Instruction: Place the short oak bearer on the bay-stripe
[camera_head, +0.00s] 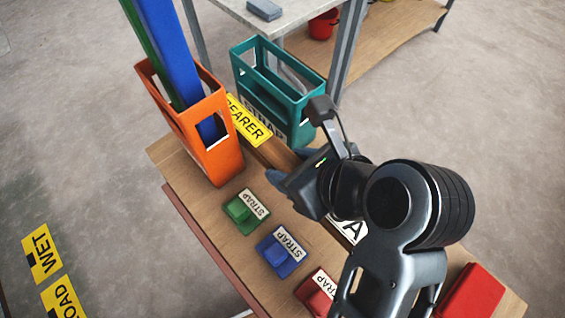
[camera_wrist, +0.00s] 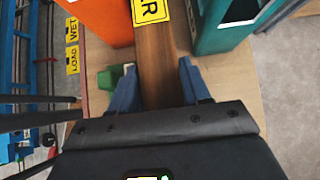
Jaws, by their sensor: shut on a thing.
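The short oak bearer is a brown wooden bar (camera_wrist: 160,70) with a yellow BEARER label, lying between my blue fingers in the wrist view. I cannot make out the bay-stripe for certain.
The orange holder (camera_head: 218,150) with tall blue and green pieces stands left of the bar, the teal holder (camera_head: 290,110) right. Green (camera_head: 243,211), blue (camera_head: 281,250) and red (camera_head: 316,292) STRAP blocks line the wooden table. Yellow WET (camera_head: 41,253) and LOAD signs lie left on the floor.

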